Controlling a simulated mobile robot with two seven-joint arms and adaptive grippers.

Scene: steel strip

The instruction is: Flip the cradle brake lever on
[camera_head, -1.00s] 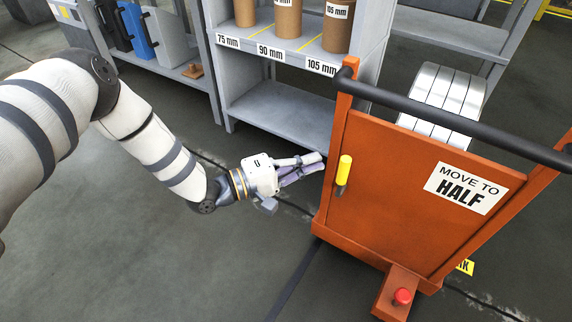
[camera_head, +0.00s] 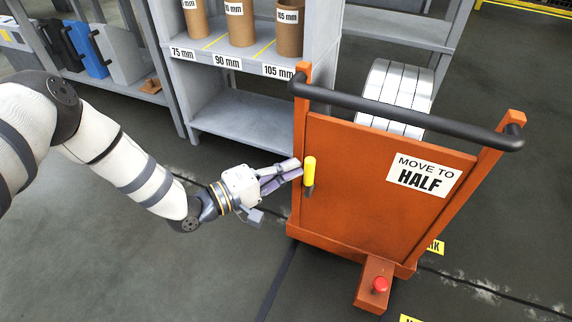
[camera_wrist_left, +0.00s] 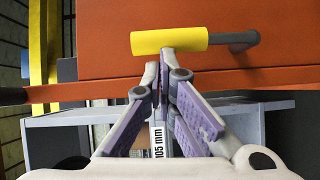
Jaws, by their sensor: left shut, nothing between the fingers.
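The brake lever (camera_head: 309,172) has a yellow handle on a grey stem, at the left edge of the orange cradle cart's panel (camera_head: 375,190). The handle stands upright in the head view. In the left wrist view the yellow handle (camera_wrist_left: 169,41) lies across the top, just beyond my fingertips. My left gripper (camera_head: 296,168) is shut and empty, its tips right beside the lever handle; I cannot tell if they touch. The wrist view also shows the gripper (camera_wrist_left: 165,62). My right gripper is not in view.
The cart has a black push bar (camera_head: 400,112), a "MOVE TO HALF" sign (camera_head: 424,176), steel coils (camera_head: 396,95) and a red button (camera_head: 380,284) on a low foot. A grey shelf (camera_head: 240,122) with brown tubes stands behind. The floor at front left is clear.

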